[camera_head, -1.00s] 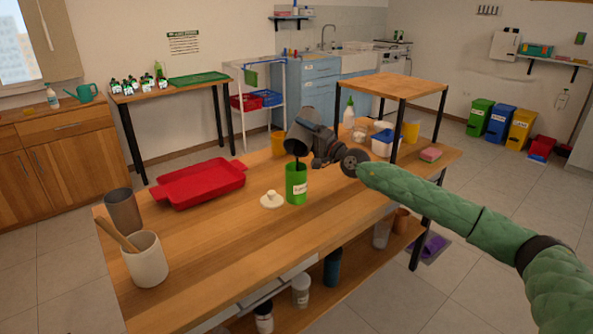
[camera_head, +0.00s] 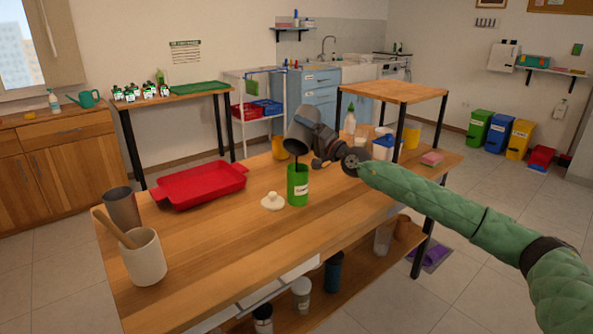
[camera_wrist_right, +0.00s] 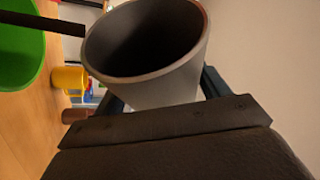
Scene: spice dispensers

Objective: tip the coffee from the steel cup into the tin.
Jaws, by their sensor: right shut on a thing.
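The steel cup (camera_head: 296,135) is tipped steeply, mouth down to the left, above the green tin (camera_head: 297,190). A dark stream of coffee (camera_head: 296,165) runs from its lip into the open top of the upright tin. The wrist view shows the cup's wide mouth (camera_wrist_right: 148,45) with a dark inside, and the tin's green rim (camera_wrist_right: 36,62) with the dark stream at upper left. My right gripper (camera_head: 316,142) is shut on the cup from the right. The coffee level in the tin is hidden. My left gripper is out of view.
A white knobbed lid (camera_head: 272,202) lies left of the tin. A red tray (camera_head: 203,184), a grey tumbler (camera_head: 122,208) and a cream crock (camera_head: 144,260) stand farther left. Behind the gripper are a yellow cup (camera_head: 279,148), bottle and tubs. The tabletop in front is clear.

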